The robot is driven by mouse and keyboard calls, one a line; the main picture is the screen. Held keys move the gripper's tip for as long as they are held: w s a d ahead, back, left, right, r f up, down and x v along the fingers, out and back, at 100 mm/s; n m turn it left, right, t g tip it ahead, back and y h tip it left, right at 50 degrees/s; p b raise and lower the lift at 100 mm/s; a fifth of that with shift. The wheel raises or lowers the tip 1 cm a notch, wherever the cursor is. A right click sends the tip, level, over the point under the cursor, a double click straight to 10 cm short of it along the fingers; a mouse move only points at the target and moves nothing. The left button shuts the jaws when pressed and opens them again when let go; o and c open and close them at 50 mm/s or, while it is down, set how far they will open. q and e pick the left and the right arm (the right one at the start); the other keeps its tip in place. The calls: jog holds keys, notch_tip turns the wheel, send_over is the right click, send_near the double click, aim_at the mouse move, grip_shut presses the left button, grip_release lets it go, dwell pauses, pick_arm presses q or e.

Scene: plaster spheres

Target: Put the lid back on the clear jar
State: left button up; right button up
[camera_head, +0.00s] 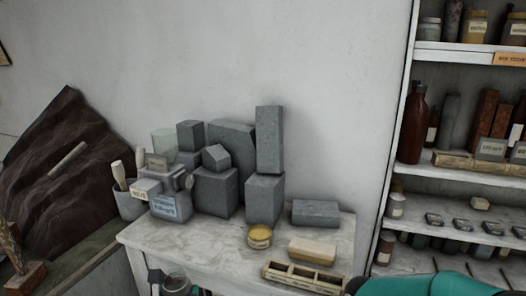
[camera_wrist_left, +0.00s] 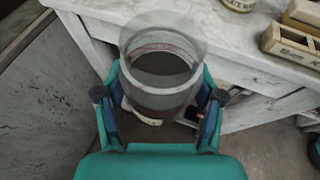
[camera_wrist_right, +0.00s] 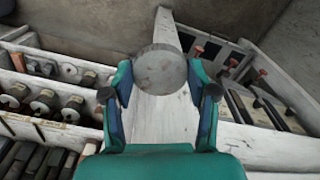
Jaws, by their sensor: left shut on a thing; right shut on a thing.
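The clear jar (camera_wrist_left: 160,98) is a see-through cylinder, upright and open at the top in the left wrist view. My left gripper (camera_wrist_left: 160,85) is shut on it, with a finger on each side. In the head view the jar (camera_head: 176,283) shows at the bottom edge, in front of the table. My right gripper (camera_wrist_right: 160,80) is shut on a pale grey round disc, the lid (camera_wrist_right: 159,72), in the right wrist view. In the head view my right arm enters at the lower right; the lid is not visible there. The lid and jar are apart.
The marble-topped table (camera_head: 338,241) holds several grey blocks (camera_head: 265,199), a round yellow-topped tin (camera_head: 259,237), a pale block (camera_head: 312,251) and a compartment box (camera_head: 302,279) near its front edge. A shelf unit (camera_head: 425,172) with bottles stands at right.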

jog(key=shift+s, duration=0.1)
pick_arm(q)
jog(key=shift+s, duration=0.1)
jog(key=s+d+f+m+g+h, duration=0.1)
jog(key=s+d+f+m+h, duration=0.3)
jog(key=d+f, duration=0.2)
jog(key=s+d+f+m+g+h, duration=0.2)
jog(key=s+d+f+m+h, duration=0.1)
jog(key=d+f, duration=0.4)
jog(key=shift+s+d+f+m+h, duration=0.3)
jog(key=shift+d+m+h, duration=0.2)
jog(key=shift+d+h, duration=0.55)
jog(key=shift+d+y, duration=0.15)
jog(key=shift+y, duration=0.1)
